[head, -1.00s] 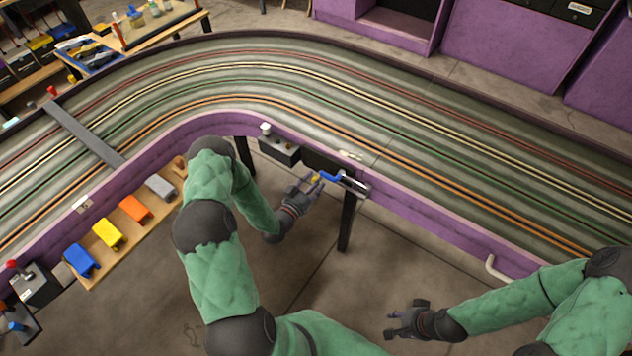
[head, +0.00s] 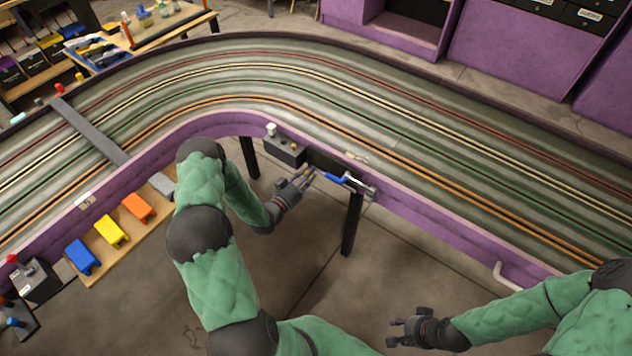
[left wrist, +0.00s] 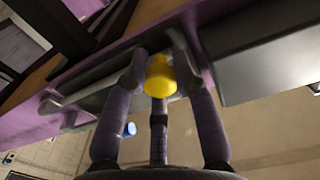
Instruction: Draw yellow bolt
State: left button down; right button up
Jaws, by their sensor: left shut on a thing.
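The yellow bolt shows as a rounded yellow knob (left wrist: 160,77) in the left wrist view, between the fingers of my left gripper (left wrist: 160,62). In the head view my left gripper (head: 303,179) is beside the purple track wall, shut on the yellow bolt; little of the bolt shows there. A blue handle (head: 335,178) on a metal fitting (head: 358,184) sits just right of the gripper, apart from it. My right gripper (head: 405,328) is open and empty, low over the floor at the lower right.
A dark box with a white knob (head: 285,150) is on the wall behind the left gripper. A wooden shelf with blue (head: 80,256), yellow (head: 110,231) and orange (head: 137,207) blocks is at left. A dark leg (head: 352,225) stands below the fitting. Floor between the arms is clear.

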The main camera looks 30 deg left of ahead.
pick_arm(q)
jog(key=shift+a, duration=0.25)
jog(key=c, duration=1)
grip_release()
jog(key=shift+o, duration=0.2)
